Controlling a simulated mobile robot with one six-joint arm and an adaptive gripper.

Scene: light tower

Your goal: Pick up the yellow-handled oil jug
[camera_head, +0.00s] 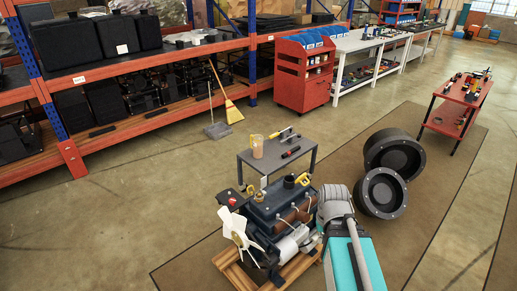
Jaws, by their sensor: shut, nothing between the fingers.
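The oil jug (257,148) is a small, pale, see-through container with a yellow handle. It stands upright near the left end of a low grey table (268,166), behind the engine. Nothing touches the jug from above. My arm reaches in from the bottom of the view, right of the engine, and is well apart from the jug. My gripper cannot be made out in this view.
A dark engine (280,208) with a white fan (238,236) sits on a wooden pallet (298,268) in front of the table. Tools lie right of the jug. Large black wheels (381,192) stand to the right. A broom (229,104) and red cabinet (304,80) are behind.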

